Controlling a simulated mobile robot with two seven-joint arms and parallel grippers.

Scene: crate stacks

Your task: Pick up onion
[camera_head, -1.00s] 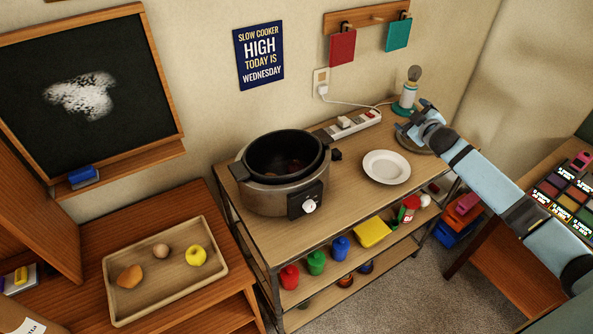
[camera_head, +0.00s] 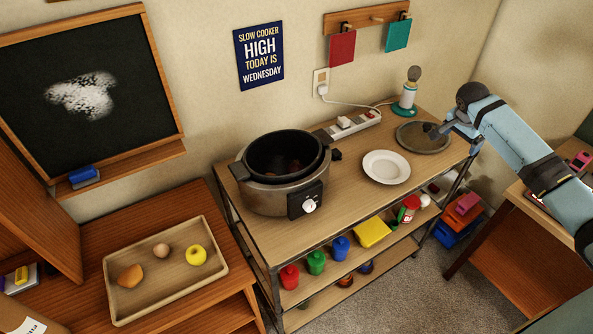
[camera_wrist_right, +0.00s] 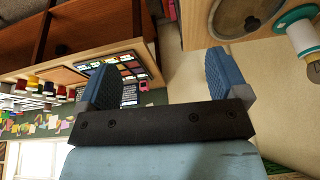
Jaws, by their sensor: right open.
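A wooden tray (camera_head: 125,312) on the lower left surface holds three items. They are an orange-brown lump (camera_head: 131,276), a small round brownish item (camera_head: 162,251) and a yellow round item with a stem (camera_head: 196,256). The small brownish one looks most like an onion, but I cannot tell for sure. My right gripper (camera_head: 447,131) is by the right end of the shelf table, beside a round lid, far from the tray. In the right wrist view its two blue fingers (camera_wrist_right: 174,80) are apart with nothing between them. My left gripper is not in view.
A slow cooker (camera_head: 270,195) stands on the shelf table, left of a white plate (camera_head: 386,167). The round lid (camera_head: 410,137), a power strip (camera_head: 353,124) and a lamp (camera_head: 406,95) are near my right gripper. A tilted wooden panel (camera_head: 35,215) rises left of the tray.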

